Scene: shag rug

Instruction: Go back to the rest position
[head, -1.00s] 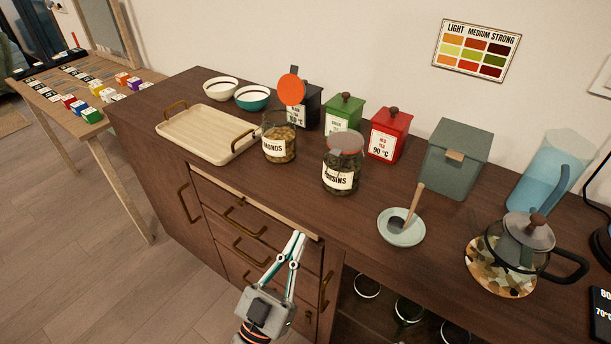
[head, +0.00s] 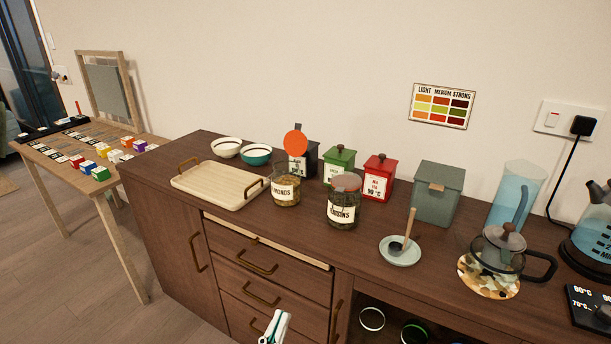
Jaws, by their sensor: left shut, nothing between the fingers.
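My left gripper (head: 275,327) shows at the bottom edge of the head view, in front of the cabinet drawers and below the counter top. Its fingers are together with nothing between them. It touches no object that I can see. The rest of that arm is out of the picture. My right gripper is not in view.
The wooden counter (head: 290,225) holds a tray (head: 215,188), an almonds jar (head: 286,188), a raisins jar (head: 343,205), tea tins, a grey-green box (head: 437,195) and a glass teapot (head: 497,250). The top drawer (head: 262,240) seems slightly open. A side table (head: 95,150) stands left.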

